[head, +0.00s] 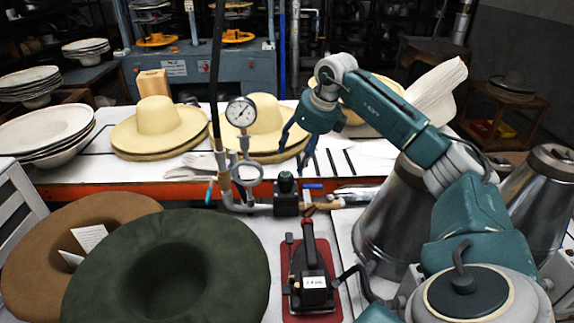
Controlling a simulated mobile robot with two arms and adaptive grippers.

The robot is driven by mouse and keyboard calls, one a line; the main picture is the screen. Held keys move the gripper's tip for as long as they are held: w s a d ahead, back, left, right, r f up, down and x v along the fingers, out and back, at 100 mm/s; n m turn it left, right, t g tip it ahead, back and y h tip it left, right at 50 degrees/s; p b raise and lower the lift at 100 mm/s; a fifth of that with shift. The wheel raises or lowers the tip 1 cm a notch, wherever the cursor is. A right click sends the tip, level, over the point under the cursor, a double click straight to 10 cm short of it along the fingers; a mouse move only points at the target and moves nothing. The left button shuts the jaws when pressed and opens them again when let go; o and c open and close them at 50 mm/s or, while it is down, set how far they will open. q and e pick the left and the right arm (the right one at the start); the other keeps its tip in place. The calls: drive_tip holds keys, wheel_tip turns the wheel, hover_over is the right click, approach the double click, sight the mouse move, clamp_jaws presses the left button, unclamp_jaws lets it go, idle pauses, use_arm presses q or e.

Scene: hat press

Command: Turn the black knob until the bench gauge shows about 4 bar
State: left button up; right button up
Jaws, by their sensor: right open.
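The bench gauge (241,112) is a round white dial on a pipe stand at the middle of the bench. Its needle shows faintly, but the scale is too small to read. A small dark knob with a greenish top (286,181) sits upright on a black valve body (286,204) in the pipe line, right of and below the gauge. I take it for the black knob. My right gripper (295,155) is open and empty, its fingers pointing down above and slightly right of the knob, apparently not touching it. My left gripper is not in view.
Straw hats (157,126) stand behind the pipes. A green felt hat (170,272) and a brown one (60,235) lie front left. A black device on a red base (311,283) stands in front of the valve. A metal vessel (392,222) is at the right.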

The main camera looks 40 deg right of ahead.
sight(286, 174)
drive_tip(key=p+x, duration=0.2)
drive_tip(key=x, duration=0.7)
drive_tip(key=shift+a, duration=0.1)
drive_tip(key=shift+w+f, duration=0.25)
drive_tip(key=shift+f, duration=0.4)
drive_tip(key=shift+c, duration=1.1)
drive_tip(key=shift+s+r, duration=0.1)
drive_tip(key=c, duration=0.9)
drive_tip(key=shift+r, duration=0.1)
